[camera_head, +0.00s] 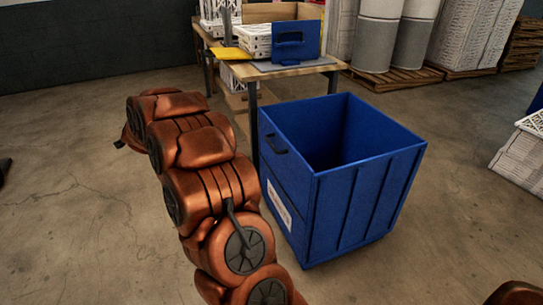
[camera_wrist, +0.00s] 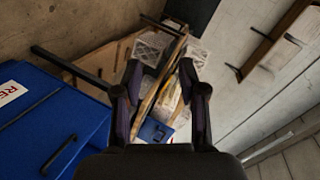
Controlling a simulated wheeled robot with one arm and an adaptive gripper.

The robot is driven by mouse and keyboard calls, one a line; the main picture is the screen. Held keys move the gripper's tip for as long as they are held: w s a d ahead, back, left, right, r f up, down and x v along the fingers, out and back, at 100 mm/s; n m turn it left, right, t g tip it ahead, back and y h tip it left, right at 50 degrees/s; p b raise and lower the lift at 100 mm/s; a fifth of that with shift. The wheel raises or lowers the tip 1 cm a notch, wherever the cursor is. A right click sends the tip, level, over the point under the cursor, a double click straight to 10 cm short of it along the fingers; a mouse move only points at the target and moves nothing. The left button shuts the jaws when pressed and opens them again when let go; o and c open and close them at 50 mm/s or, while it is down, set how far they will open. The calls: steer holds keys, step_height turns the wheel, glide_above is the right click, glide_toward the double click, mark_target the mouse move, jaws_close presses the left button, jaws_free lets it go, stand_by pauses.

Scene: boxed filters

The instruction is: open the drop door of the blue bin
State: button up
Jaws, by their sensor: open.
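The blue bin (camera_head: 365,200) stands on the floor right of my arm in the head view, with an open top and ribbed walls. Its left-facing side has a dark handle (camera_head: 276,144) near the top and a white label (camera_head: 280,206) lower down. That side's panel looks upright and closed. In the wrist view the blue bin (camera_wrist: 45,125) fills the lower left, with a dark handle (camera_wrist: 58,154) and part of a label. My gripper (camera_wrist: 165,80) is open and empty, pointing past the bin toward the table. In the head view my gripper's fingers are hidden behind my arm.
A wooden table (camera_head: 290,69) behind the bin holds white filters (camera_head: 255,40), a blue holder (camera_head: 296,42) and a yellow item (camera_head: 230,54). Wrapped rolls (camera_head: 380,35) stand on pallets at the back. White boxes (camera_head: 525,155) sit at right.

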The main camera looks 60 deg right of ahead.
steer(key=s+d+f+m+g+h+b, duration=0.1)
steer(key=d+f+m+g+h+b, duration=0.2)
steer(key=d+f, duration=0.5)
steer(key=m+g+h+b, duration=0.9)
steer(key=m+g, duration=0.4)
steer(key=m, duration=0.1)
glide_toward(272, 146)
steer(key=d, duration=0.3)
steer(key=shift+w+b+x, duration=0.15)
steer(key=shift+b+x, duration=0.25)
steer(key=shift+x, duration=1.55)
steer(key=shift+w+b+x, duration=0.15)
steer(key=shift+b+x, duration=0.25)
steer(key=shift+x, duration=1.55)
steer(key=shift+d+f, duration=0.1)
steer(key=shift+f, duration=0.05)
steer(key=shift+c, duration=0.2)
jaws_close()
